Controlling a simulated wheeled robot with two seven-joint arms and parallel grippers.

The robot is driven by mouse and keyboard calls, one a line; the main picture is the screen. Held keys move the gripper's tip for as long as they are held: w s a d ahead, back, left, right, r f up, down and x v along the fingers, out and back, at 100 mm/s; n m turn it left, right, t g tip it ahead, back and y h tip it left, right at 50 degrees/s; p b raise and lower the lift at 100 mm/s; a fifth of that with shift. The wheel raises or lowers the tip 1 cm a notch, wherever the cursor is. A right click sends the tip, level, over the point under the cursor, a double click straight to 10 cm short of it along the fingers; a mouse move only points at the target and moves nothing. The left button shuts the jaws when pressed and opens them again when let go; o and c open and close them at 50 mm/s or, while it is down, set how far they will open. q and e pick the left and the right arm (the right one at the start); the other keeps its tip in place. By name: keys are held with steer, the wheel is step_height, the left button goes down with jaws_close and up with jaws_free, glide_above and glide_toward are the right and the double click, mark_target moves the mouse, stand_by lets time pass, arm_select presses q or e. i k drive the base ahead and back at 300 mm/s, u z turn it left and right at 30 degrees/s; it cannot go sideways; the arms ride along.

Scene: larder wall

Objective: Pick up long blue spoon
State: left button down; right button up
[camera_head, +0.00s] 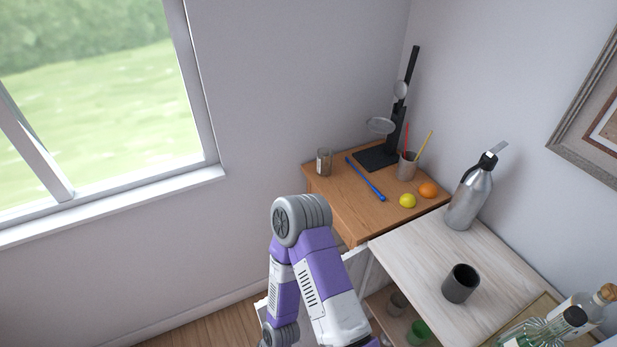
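The long blue spoon (366,180) lies on the wooden cabinet top (346,217), slanting from upper left to lower right. A purple and white arm of mine reaches up in the lower middle, in front of the cabinet. Its bent joint is below and left of the spoon. Neither gripper's fingers can be made out. Nothing touches the spoon.
Around the spoon stand a glass jar (324,162), a black stand (391,140), a cup with pencils (406,167), a lemon (407,201) and an orange (428,190). A metal flask (469,198) and dark cup (460,284) stand on the pale counter (420,262).

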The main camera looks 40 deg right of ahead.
mark_target(383, 198)
steer(key=u, duration=0.15)
steer(key=k, duration=0.75)
steer(key=z, duration=0.75)
steer(key=i, duration=0.45)
steer(key=z, duration=0.05)
